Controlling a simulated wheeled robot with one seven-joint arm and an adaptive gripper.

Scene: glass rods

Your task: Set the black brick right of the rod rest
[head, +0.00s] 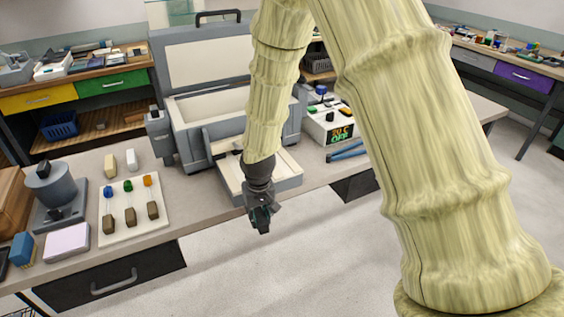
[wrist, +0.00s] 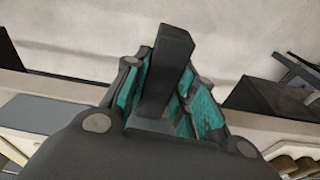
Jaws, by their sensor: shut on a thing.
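My gripper (head: 261,219) hangs in front of the counter's front edge, over the floor, in the head view. In the wrist view my gripper (wrist: 165,100) has its teal-padded fingers shut on the black brick (wrist: 171,60), which sticks out past the fingertips. In the head view the brick is hard to tell from the dark gripper. I cannot pick out the rod rest with certainty. A pale board (head: 155,222) with blue, green and orange pieces and several brown blocks lies on the counter, left of my gripper.
A grey open-lidded box (head: 205,62) stands behind my arm, with a shallow pale-floored tray (head: 288,184) before it. A cream block (head: 110,166) and white block (head: 131,160) stand behind the board. A display box (head: 335,128) stands right. Some counter (head: 195,190) is bare right of the board.

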